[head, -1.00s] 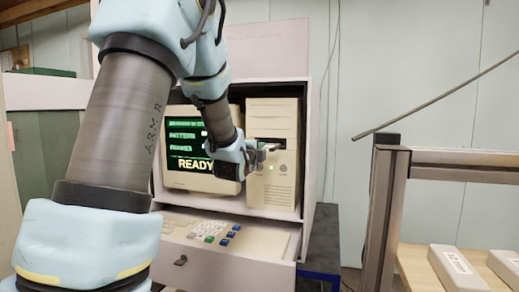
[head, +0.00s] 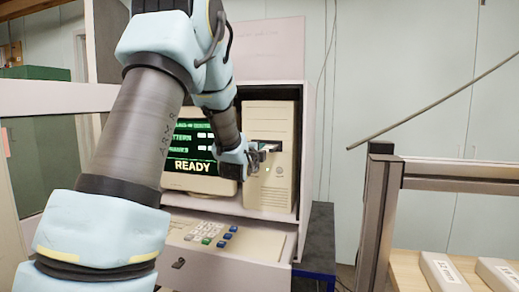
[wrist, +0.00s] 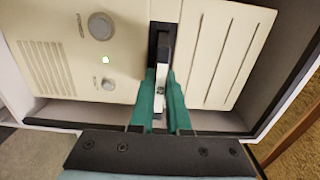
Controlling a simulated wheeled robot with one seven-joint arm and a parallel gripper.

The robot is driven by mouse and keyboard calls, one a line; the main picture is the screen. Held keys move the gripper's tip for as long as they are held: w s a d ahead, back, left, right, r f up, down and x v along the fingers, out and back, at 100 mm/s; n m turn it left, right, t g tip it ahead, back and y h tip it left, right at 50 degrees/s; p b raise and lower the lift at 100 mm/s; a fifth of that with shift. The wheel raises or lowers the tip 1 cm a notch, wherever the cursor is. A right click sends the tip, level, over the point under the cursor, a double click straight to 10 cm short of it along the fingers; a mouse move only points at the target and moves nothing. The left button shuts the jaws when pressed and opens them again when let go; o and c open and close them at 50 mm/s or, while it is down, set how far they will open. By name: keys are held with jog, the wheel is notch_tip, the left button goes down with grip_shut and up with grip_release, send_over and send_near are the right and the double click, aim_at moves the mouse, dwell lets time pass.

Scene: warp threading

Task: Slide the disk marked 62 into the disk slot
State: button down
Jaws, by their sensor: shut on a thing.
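The beige computer tower (head: 270,190) stands in the cabinet with a dark disk slot, which shows in the wrist view (wrist: 164,27). My gripper (wrist: 161,82) has green fingers shut on a thin pale disk (wrist: 161,62), held edge-on. The disk's far end is at the slot opening and lines up with it; I cannot tell how deep it sits. Its face and number are hidden. In the head view my gripper (head: 260,150) is at the tower's front, just by the slot.
A monitor (head: 195,168) reading READY stands left of the tower. A keypad drawer (head: 225,258) juts out below. The cabinet's side wall (head: 310,150) is close on the right. A metal-framed bench (head: 378,215) with pale labelled boxes stands further right.

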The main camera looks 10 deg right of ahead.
aim_at(267, 144)
jog(key=shift+w+d+r+p, duration=0.1)
jog(key=shift+w+d+p, duration=0.3)
jog(key=shift+w, duration=0.15)
jog(key=shift+b+x, duration=0.5)
jog(key=shift+x, duration=1)
jog(key=shift+w, duration=0.2)
jog(key=shift+w+d+r+b, duration=0.15)
jog(key=shift+w+r+b, duration=0.15)
jog(key=shift+b, duration=0.2)
jog(key=shift+s, duration=0.1)
jog(key=c, duration=0.9)
grip_release()
jog(key=shift+c, duration=0.2)
jog(key=shift+o, duration=0.6)
jog(key=shift+s+f, duration=0.15)
jog(key=shift+f, duration=0.05)
jog(key=shift+s+f+b, duration=0.15)
jog(key=shift+f+b, duration=0.05)
jog(key=shift+b, duration=0.25)
jog(key=b+v, duration=0.3)
jog(key=v, duration=0.8)
jog(key=shift+b, duration=0.4)
